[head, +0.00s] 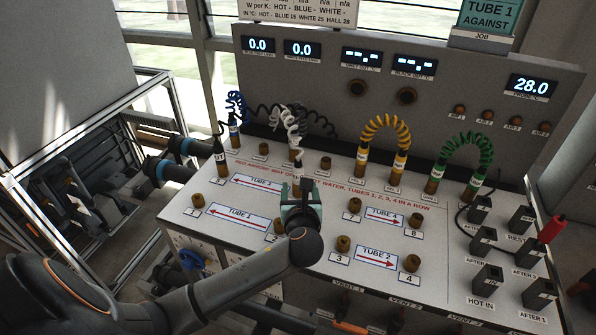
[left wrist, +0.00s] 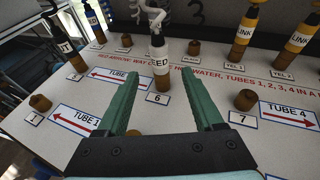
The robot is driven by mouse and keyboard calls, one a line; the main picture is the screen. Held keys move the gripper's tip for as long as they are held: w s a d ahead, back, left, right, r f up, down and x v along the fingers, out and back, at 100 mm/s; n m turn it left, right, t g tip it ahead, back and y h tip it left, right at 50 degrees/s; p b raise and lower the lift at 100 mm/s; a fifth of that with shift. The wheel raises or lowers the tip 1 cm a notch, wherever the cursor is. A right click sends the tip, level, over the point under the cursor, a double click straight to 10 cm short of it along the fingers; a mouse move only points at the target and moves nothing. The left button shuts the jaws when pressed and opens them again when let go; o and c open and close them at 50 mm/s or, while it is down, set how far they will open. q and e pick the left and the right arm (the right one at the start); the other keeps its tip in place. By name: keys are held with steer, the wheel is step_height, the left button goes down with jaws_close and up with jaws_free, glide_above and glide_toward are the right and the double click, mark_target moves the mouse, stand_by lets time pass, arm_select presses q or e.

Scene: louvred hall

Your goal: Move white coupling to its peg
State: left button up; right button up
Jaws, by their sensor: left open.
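In the head view the coupling is mostly hidden by my left gripper (head: 300,190). My left gripper is open, and its two green fingers (left wrist: 162,85) point towards the coupling from either side in the picture. I cannot tell whether they touch it. My right gripper is not in view.
Yellow couplings (head: 361,160) and green couplings (head: 433,181) with coiled hoses stand at the right. A blue coupling (head: 233,132) is at the back left. Bare pegs 7 (head: 354,206), 3 (head: 343,243) and 4 (head: 411,262) stick up from the panel. A red-handled probe (head: 550,230) is far right.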

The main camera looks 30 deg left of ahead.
mark_target(298, 176)
arm_select(q)
steer(key=x, duration=0.9)
steer(key=shift+b, duration=0.4)
steer(key=shift+s, duration=0.1)
steer(key=shift+r+p, duration=0.1)
steer(key=shift+p, duration=0.35)
jaws_close()
stand_by(1.0)
